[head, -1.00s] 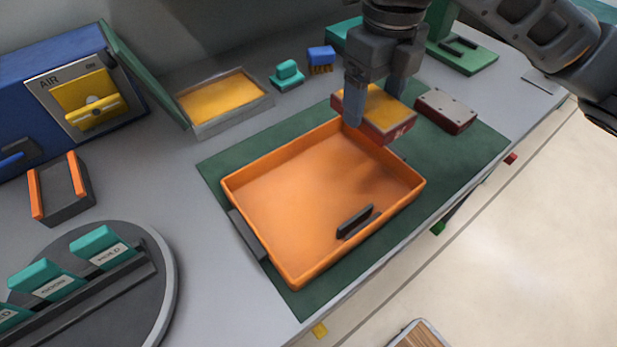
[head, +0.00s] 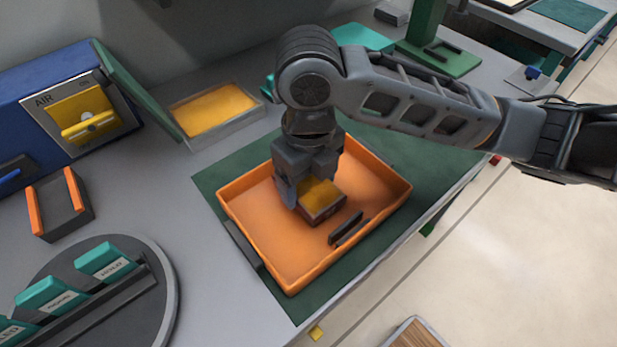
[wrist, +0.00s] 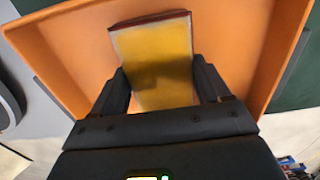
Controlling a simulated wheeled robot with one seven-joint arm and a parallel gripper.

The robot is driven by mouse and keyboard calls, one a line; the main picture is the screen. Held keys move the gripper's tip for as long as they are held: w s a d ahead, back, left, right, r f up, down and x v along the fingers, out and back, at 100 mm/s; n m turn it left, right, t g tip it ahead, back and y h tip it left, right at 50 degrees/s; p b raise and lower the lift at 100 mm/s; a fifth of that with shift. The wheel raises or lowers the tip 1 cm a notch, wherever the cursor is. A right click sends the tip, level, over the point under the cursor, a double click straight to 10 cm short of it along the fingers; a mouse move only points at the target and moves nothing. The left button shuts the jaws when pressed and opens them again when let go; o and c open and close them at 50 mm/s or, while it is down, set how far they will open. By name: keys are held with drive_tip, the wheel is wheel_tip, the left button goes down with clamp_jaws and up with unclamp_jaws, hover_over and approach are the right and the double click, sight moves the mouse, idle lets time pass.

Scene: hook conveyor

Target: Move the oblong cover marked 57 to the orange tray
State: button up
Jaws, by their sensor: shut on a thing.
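The oblong cover (head: 322,196) has a yellow top and dark red sides. My gripper (head: 306,196) is shut on it, with a finger on each long side. No number 57 is readable now.
A dark handle-like bar (head: 346,228) is at the tray's front right. The tray stands on a green mat (head: 425,165). A grey box with a yellow inside (head: 213,110) stands behind. A round turntable (head: 150,300) with teal blocks is front left.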

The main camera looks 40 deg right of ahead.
sight(309, 185)
drive_tip(key=shift+f, duration=0.2)
drive_tip(key=shift+f, duration=0.15)
drive_tip(key=o, duration=1.5)
drive_tip(key=shift+o, duration=0.2)
wheel_tip(309, 185, up, 12)
